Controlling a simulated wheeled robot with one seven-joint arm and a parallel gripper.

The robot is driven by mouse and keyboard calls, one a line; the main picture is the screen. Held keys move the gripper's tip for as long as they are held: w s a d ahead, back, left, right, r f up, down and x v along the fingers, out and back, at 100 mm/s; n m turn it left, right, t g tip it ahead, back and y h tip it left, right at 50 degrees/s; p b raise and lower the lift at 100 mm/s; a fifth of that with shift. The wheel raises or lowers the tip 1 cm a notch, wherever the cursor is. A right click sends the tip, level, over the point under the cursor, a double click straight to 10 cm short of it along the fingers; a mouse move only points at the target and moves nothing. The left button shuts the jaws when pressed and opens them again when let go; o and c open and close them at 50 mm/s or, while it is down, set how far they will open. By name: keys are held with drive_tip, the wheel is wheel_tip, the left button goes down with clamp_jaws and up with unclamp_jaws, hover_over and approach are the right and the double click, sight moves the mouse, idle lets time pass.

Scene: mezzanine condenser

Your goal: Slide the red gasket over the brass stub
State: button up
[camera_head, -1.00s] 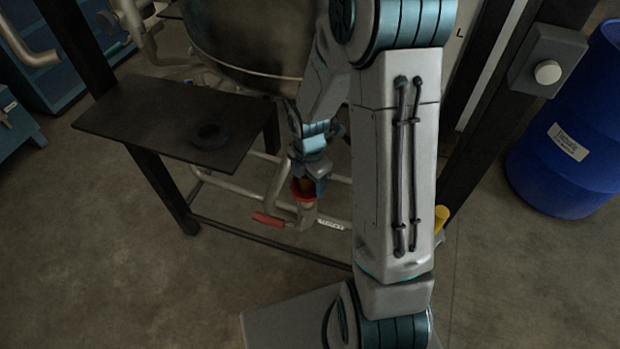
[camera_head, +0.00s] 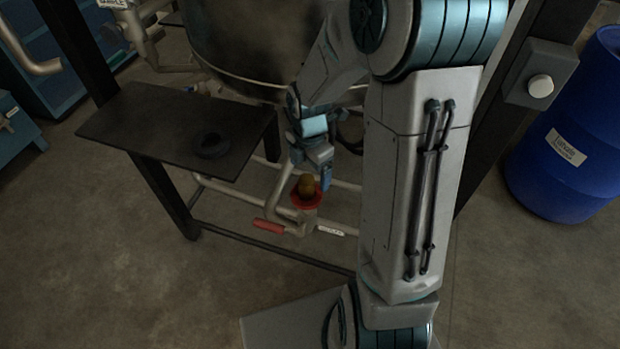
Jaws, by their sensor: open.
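The red gasket (camera_head: 314,203) is a red ring around the brass stub (camera_head: 306,185), whose rounded top shows above the ring. The stub stands upright on the end of a pale pipe with a red-handled valve (camera_head: 268,226). My gripper (camera_head: 318,180) is open, just behind and to the right of the stub's top, apart from the gasket as far as I can see. Its fingers are small and partly hidden in this view. The far side of the gasket is hidden by the stub.
A dark shelf (camera_head: 150,125) with a black ring (camera_head: 211,146) on it is at the left. A large dark vessel (camera_head: 260,45) hangs behind. A blue drum (camera_head: 575,140) stands at the right, near a post with a box (camera_head: 540,70). Pale pipes run below.

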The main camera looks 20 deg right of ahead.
wheel_tip(320, 180, up, 6)
drive_tip(key=shift+f+p, duration=0.1)
drive_tip(key=shift+p, duration=0.25)
drive_tip(key=shift+s, duration=0.1)
drive_tip(key=s+r+m+t+p, duration=0.1)
drive_tip(key=s+r+m+p, duration=0.2)
drive_tip(key=s+r+m, duration=0.3)
drive_tip(key=s+r+m+t+p, duration=0.1)
drive_tip(key=s+r+m+p, duration=0.3)
drive_tip(key=r+m, duration=0.6)
drive_tip(key=s+m, duration=0.2)
drive_tip(key=m, duration=0.3)
drive_tip(key=shift+s+a+r+t, duration=0.3)
drive_tip(key=shift+s+a+r, duration=0.1)
drive_tip(key=shift+s+d+r+m, duration=0.1)
drive_tip(key=shift+s+r+m, duration=0.2)
drive_tip(key=shift+s+m, duration=0.5)
drive_tip(key=shift+c, duration=0.3)
